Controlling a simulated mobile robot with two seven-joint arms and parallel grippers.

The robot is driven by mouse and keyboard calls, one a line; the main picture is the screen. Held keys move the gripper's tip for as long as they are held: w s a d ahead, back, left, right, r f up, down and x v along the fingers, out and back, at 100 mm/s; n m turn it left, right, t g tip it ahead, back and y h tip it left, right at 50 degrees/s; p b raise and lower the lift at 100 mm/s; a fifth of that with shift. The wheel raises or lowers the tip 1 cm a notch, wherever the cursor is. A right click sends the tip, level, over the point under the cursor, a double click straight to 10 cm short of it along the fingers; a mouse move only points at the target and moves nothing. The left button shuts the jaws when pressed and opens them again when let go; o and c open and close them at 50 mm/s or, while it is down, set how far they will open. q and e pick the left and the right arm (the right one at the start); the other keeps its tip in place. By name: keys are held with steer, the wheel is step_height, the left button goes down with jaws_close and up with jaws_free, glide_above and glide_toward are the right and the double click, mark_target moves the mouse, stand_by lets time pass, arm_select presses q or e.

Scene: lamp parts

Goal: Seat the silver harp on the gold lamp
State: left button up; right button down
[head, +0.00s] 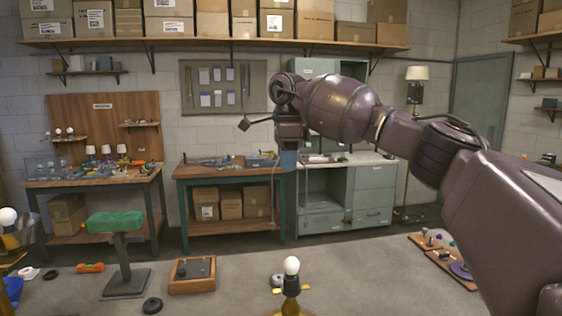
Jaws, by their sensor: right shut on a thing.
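A lamp (291,286) with a white bulb, a dark socket and gold-coloured side pieces stands upright at the bottom middle; its lower part is cut off by the frame. My right arm reaches in from the right, and its gripper (289,159) points down above and behind this lamp in the picture. The gripper is shut on the silver harp (275,190), which shows only as thin pale lines hanging below it, apart from the lamp. The harp's lower ends are hard to make out. My left gripper is not in view.
Another brass-coloured lamp with a white bulb (8,216) stands at the left edge. A green-topped stand (116,222), a wooden box (192,275) and a dark round part (152,305) are on the grey table (232,265). Trays of small parts (446,262) lie at right.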

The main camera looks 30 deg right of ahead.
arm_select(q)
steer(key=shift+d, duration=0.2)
arm_select(e)
steer(key=shift+n, duration=0.5)
steer(key=shift+d+f, duration=0.2)
steer(key=shift+f, duration=1.1)
steer(key=shift+d+f, duration=0.2)
steer(key=shift+f, duration=1.05)
steer(key=shift+s, duration=0.1)
steer(key=shift+f, duration=0.1)
arm_select(q)
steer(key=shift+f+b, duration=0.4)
steer(key=shift+b, duration=0.1)
arm_select(e)
steer(key=shift+f, duration=2)
